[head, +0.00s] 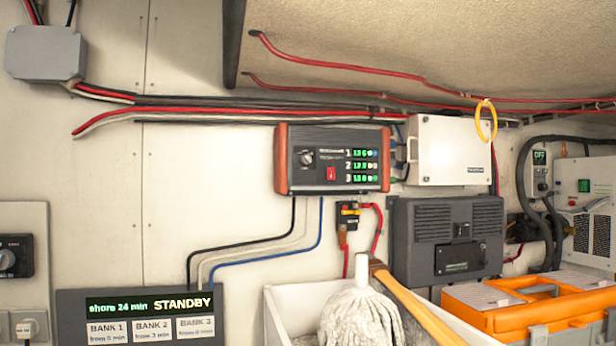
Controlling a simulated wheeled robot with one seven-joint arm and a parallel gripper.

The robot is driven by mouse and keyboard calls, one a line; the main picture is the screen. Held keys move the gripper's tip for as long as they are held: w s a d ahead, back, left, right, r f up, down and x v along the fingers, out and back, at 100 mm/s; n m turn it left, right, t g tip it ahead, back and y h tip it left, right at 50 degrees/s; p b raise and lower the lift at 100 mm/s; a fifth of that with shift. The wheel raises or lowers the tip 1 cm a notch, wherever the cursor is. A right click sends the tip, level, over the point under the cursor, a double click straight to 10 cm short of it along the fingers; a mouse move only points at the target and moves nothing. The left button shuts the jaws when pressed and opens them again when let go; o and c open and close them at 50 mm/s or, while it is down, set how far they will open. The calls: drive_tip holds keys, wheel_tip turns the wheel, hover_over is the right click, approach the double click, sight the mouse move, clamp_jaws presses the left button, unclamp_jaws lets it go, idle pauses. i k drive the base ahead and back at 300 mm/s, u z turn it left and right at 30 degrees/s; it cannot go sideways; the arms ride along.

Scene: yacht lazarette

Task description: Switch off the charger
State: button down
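A dark grey unit with orange-brown end caps, which looks like the charger (333,160), is mounted on the wall near the middle of the head view. Its front has a round knob (307,158), a small red rocker switch (331,173) and three numbered rows of lit green digits (361,165) with small lamps. I cannot tell the rocker's position. A dark panel (150,318) at the lower left reads "shore 24 min STANDBY" above labels for BANK 1, BANK 2 and BANK 3. My gripper is not in view.
Below the charger stand a white bin (285,308), a mop (362,315) and a wooden handle (415,305). A fuse block (348,215), dark grey box (447,240) and white box (450,150) are nearby. An orange toolbox (530,300) sits lower right. Wall left of the charger is mostly clear.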

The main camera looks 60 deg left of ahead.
sight(330, 171)
drive_tip(key=u, duration=1.7)
